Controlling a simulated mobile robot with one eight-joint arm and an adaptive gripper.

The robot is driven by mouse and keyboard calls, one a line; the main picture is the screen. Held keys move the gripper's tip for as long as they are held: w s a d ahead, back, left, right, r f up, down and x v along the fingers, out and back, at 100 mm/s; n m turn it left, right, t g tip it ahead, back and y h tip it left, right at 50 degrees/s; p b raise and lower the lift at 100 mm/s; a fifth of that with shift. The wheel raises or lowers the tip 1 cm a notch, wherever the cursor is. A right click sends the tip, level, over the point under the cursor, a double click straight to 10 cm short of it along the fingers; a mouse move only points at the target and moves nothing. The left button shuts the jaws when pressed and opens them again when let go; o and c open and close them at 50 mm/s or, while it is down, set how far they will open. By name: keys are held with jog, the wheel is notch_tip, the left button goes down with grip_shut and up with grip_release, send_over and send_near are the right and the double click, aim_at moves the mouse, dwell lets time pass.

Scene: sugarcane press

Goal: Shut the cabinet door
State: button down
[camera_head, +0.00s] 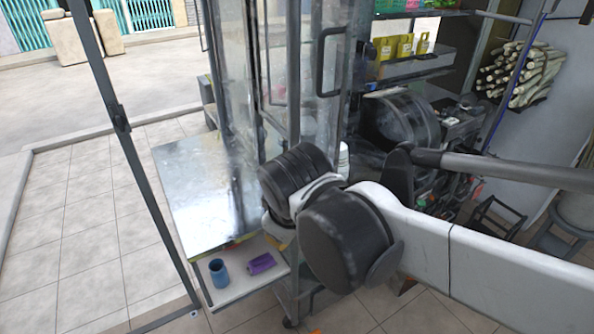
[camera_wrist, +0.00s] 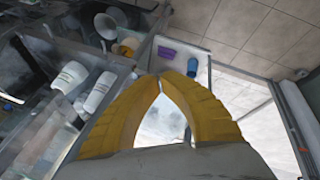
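The tall glass-panelled cabinet (camera_head: 235,75) stands at the centre of the head view. A metal-framed glass door panel with a dark handle (camera_head: 330,60) is on its right side. My arm covers the lower part, and I cannot tell exactly how far the door stands open. My gripper shows in the wrist view (camera_wrist: 160,77) with two yellow curved fingers. Their tips meet, and nothing shows held between them. In the head view the gripper is mostly hidden behind my arm's dark wrist joints, in front of the cabinet's lower part.
A shiny metal tabletop (camera_head: 190,190) is left of the cabinet. A low white shelf (camera_head: 236,288) holds a blue cup (camera_head: 218,272) and a purple item (camera_head: 261,263). White containers (camera_wrist: 98,92) stand left of the fingers. A dark post (camera_head: 125,140) rises at left; tiled floor is clear beyond.

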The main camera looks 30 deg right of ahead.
jog(key=w+r+n+g+h+p, duration=0.5)
jog(key=w+r+n+h+p, duration=0.3)
jog(key=r+n+p, duration=0.5)
jog(key=w+d+r+x, duration=0.1)
jog(key=x, duration=1.3)
jog(key=shift+w+d+y+p, duration=0.2)
jog(key=shift+d+y+p, duration=0.1)
jog(key=shift+p, duration=0.05)
jog(key=shift+r, duration=0.1)
